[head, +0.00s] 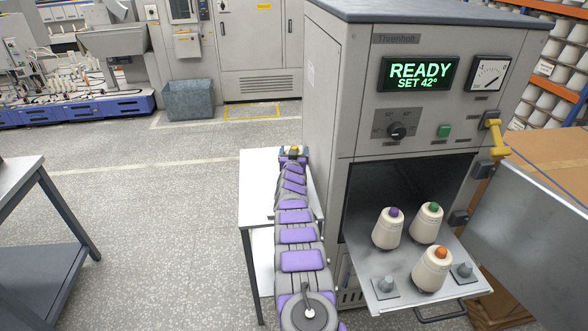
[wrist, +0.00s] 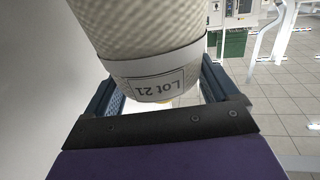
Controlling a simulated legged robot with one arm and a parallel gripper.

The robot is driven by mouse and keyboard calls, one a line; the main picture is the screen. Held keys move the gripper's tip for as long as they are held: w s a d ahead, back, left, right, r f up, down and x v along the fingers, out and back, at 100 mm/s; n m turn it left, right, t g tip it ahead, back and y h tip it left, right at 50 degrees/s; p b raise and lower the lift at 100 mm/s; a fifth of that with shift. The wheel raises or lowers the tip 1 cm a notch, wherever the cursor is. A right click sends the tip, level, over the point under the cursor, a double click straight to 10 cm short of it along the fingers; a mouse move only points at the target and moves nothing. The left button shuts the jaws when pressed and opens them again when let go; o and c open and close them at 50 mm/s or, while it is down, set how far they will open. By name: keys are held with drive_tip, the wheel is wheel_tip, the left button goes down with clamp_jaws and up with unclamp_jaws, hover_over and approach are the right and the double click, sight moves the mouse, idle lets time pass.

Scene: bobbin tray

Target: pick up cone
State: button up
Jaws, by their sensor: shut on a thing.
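My gripper (head: 293,156) is at the far end of my outstretched arm, by the white side table left of the machine. In the wrist view its fingers (wrist: 160,92) are shut on a cream yarn cone (wrist: 150,40) with an upside-down "Lot 21" label. Only part of this cone shows there. In the head view it is mostly hidden, with a small yellow bit at the gripper. Three other cream cones stand upright on the pull-out metal tray (head: 405,290): purple-tipped (head: 387,232), green-tipped (head: 425,225) and orange-tipped (head: 432,272).
The white side table (head: 257,190) stands against the left of the grey machine (head: 325,80), whose display reads "READY SET 42°". The machine's door is open at right. Open floor lies left.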

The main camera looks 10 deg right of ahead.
drive_tip(key=shift+a, duration=0.1)
drive_tip(key=shift+c, duration=1.4)
wheel_tip(320, 180, up, 10)
drive_tip(key=p, duration=0.3)
